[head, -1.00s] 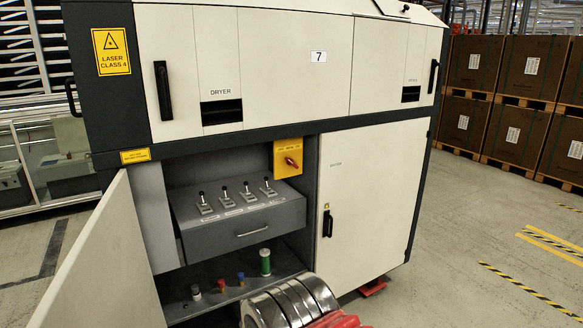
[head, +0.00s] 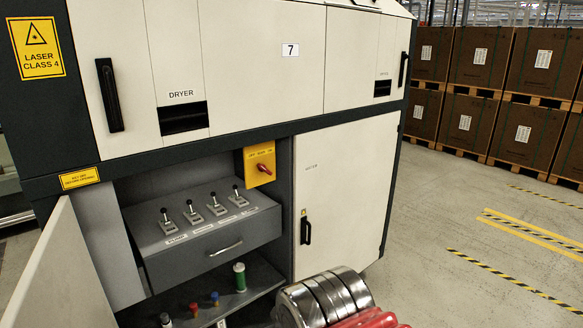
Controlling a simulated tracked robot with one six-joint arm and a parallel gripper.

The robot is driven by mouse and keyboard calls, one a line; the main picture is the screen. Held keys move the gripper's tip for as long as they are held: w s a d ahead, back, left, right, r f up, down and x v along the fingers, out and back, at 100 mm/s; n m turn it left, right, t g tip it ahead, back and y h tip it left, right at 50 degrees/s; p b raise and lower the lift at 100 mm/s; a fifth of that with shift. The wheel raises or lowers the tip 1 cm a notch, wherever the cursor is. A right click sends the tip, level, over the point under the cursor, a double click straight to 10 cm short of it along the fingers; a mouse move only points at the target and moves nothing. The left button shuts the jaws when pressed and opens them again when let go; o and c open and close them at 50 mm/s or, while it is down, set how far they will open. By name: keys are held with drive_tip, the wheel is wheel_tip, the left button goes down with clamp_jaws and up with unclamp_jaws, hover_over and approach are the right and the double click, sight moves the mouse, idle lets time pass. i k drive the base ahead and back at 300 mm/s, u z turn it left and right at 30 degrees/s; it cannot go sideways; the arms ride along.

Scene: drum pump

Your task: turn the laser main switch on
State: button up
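The laser main switch looks to be the red rotary knob (head: 263,168) on a yellow plate (head: 259,163), inside the open compartment at its upper right. The plate's lettering is too small to read surely. The knob sits at a slant. The metal and red shape at the bottom of the head view seems to be part of my arm, well below and to the right of the knob. My gripper's fingers are not in view.
A grey box (head: 205,235) with several toggle levers and a drawer handle fills the compartment below the knob. A green cylinder (head: 239,277) and small coloured pieces stand on the shelf. The open door (head: 60,275) stands at left. Floor at right is clear before stacked boxes (head: 540,75).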

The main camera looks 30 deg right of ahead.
sight(261, 166)
drive_tip(key=z, duration=0.25)
drive_tip(key=i, duration=1.45)
drive_tip(key=u, duration=0.65)
